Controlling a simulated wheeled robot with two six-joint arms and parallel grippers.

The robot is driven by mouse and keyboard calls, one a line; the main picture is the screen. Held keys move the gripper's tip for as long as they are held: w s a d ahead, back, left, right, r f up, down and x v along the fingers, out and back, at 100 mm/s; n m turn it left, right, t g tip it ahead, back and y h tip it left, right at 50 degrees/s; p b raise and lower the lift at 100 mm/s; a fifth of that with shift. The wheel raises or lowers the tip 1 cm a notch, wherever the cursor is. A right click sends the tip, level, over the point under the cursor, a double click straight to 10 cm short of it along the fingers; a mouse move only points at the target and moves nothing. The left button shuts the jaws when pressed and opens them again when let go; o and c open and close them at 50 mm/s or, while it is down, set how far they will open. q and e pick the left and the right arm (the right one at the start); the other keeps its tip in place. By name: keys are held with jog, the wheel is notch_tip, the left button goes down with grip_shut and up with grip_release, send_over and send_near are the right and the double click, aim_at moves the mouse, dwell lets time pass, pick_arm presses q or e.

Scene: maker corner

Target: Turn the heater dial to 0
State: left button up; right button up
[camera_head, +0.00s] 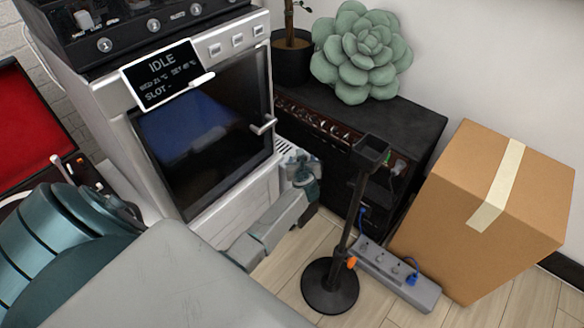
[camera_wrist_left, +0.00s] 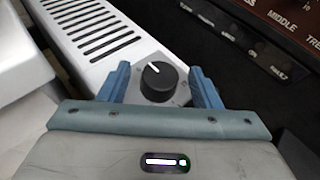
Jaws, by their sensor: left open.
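The heater dial (camera_wrist_left: 158,82) is a round black knob with a white pointer line. It sits on a light plate at the end of the white slotted heater (camera_wrist_left: 98,28). The pointer line points up and slightly left in the left wrist view; no scale numbers are readable. My left gripper (camera_wrist_left: 159,73) is open, with one blue finger on each side of the dial and visible gaps between fingers and knob. In the head view my left gripper (camera_head: 302,165) is at the heater (camera_head: 285,147) beside the printer, and the dial is hidden there. My right gripper is not in view.
A white printer (camera_head: 205,130) with an "IDLE" screen stands left of the gripper. A black amplifier (camera_head: 425,125) with plants on top is behind. A black stand (camera_head: 330,285), a power strip (camera_head: 400,275) and a cardboard box (camera_head: 480,210) are to the right.

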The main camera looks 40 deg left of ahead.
pick_arm(q)
jog(key=s+d+r+m+t+h+p, duration=0.15)
jog(key=s+d+r+m+p, duration=0.25)
jog(key=s+d+m+p, duration=0.45)
jog(key=s+d+f+m+g+h+p, duration=0.1)
jog(key=s+d+f+m+h+p, duration=0.1)
jog(key=s+f+m, duration=0.3)
jog(key=s+d+f+m+g+h+p, duration=0.1)
jog(key=s+d+f+m+h+p, duration=0.2)
jog(key=s+m, duration=0.8)
notch_tip(320, 180, down, 3)
jog(key=m+h, duration=0.2)
jog(key=m, duration=0.3)
jog(key=shift+s+d+r, duration=0.15)
jog(key=shift+s+d, duration=0.05)
jog(key=shift+m, duration=0.25)
